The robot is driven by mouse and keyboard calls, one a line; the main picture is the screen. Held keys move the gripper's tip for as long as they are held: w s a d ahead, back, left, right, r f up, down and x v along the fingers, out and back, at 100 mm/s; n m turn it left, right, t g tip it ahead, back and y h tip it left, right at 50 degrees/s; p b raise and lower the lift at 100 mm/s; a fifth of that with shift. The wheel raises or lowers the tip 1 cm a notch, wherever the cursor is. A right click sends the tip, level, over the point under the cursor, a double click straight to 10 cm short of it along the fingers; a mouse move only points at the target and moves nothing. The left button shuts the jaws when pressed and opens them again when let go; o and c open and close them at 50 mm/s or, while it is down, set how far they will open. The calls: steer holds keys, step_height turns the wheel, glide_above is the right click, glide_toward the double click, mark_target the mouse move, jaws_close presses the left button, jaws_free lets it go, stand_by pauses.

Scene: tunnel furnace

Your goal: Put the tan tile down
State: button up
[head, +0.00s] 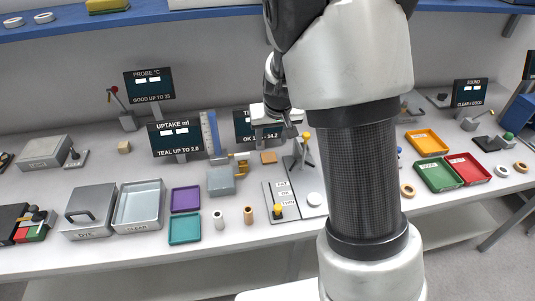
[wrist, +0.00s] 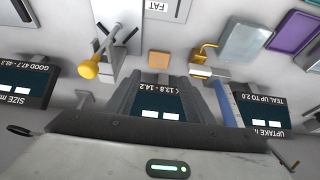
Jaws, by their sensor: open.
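The tan tile (head: 268,157) lies flat on the bench top, in front of the display reading "OK 13.8 - 14.2". In the wrist view the tan tile (wrist: 158,59) shows just beyond the fingertips, roughly centred between them, and nothing touches it. My gripper (head: 273,134) is in front of that display, above and a little behind the tile. In the wrist view my gripper (wrist: 159,80) has its two dark fingers apart, with nothing between them. Part of the display is hidden behind the gripper.
A grey block with a brass hook (head: 222,180) and a blue upright scale (head: 211,133) stand left of the tile. A yellow-knobbed lever (head: 307,136) stands close on the right. Purple (head: 185,199) and teal (head: 184,229) trays lie front left. Bare bench surrounds the tile.

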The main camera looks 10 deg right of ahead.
glide_toward(269, 157)
steer(key=shift+w+a+f+b, duration=0.2)
steer(key=shift+f+b, duration=0.1)
steer(key=shift+f, duration=0.55)
steer(key=shift+d+x, duration=0.2)
steer(key=shift+x, duration=2.5)
steer(key=shift+w, duration=0.1)
steer(key=shift+r, duration=0.15)
steer(key=c, duration=0.9)
